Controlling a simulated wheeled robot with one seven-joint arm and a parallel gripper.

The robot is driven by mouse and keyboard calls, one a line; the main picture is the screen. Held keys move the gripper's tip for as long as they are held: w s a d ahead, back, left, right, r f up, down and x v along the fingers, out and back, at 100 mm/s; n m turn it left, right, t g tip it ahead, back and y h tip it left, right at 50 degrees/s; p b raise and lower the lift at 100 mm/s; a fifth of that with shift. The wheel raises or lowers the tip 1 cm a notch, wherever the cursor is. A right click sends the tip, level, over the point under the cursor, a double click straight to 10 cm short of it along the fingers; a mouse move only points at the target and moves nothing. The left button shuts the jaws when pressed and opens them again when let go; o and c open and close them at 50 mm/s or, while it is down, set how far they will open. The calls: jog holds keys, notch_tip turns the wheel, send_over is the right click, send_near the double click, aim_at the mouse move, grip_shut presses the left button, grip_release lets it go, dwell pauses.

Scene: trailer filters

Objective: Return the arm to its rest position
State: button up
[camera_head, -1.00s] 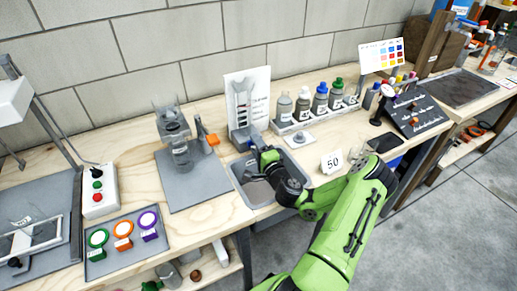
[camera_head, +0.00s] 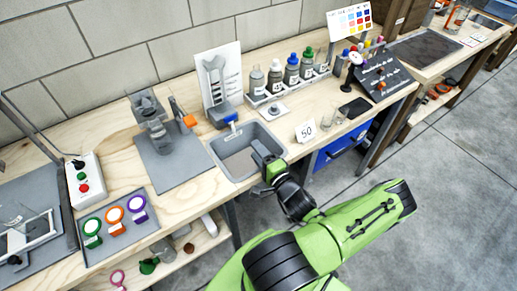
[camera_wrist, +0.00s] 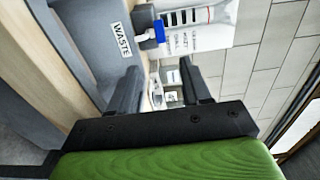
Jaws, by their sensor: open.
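My green arm reaches over the front of the workbench (camera_head: 182,207) in the head view. My gripper (camera_head: 268,158) is at the front right rim of the grey sink (camera_head: 232,163), seen from behind. The wrist view shows its two dark fingers (camera_wrist: 158,92) apart with nothing between them. In that view the sink, with a "WASTE" label (camera_wrist: 122,39), lies to the left of the fingers. A blue-tipped tap (camera_wrist: 160,32) is beyond them.
Several capped bottles (camera_head: 292,68) stand in a rack behind the sink. A "50" card (camera_head: 305,130) and small glasses (camera_head: 333,115) stand right of it. A tray (camera_head: 118,228) with coloured rings is at the left. Open floor (camera_head: 440,190) lies right of the bench.

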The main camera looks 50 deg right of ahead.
dwell(0.4)
jog(key=w+a+r+n+y, duration=0.1)
jog(key=a+n+y, duration=0.2)
jog(key=w+a+r+n+g+y, duration=0.1)
jog(key=w+a+n+y, duration=0.1)
jog(key=a+n+y, duration=0.1)
jog(key=w+a+r+n+g+y+p, duration=0.1)
jog(key=a+n+y, duration=0.3)
jog(key=a, duration=0.1)
jog(key=shift+w, duration=0.3)
jog(key=s+a+r+n+g+y+p, duration=0.1)
jog(key=s+a+r+n+g, duration=0.15)
jog(key=a+n+g, duration=0.3)
jog(key=s+a+r+n+g+p, duration=0.1)
jog(key=s+a+r+n+g, duration=0.15)
jog(key=a+n+g, duration=0.35)
jog(key=s+a+r+t+h+p, duration=0.1)
jog(key=s+r+h, duration=0.2)
jog(key=r, duration=0.6)
jog(key=s+a+r+t+h+p, duration=0.1)
jog(key=s+a+r+h, duration=0.1)
jog(key=s+r, duration=0.4)
notch_tip(320, 180, up, 4)
jog(key=shift+s+f+h, duration=0.2)
jog(key=shift+h, duration=0.2)
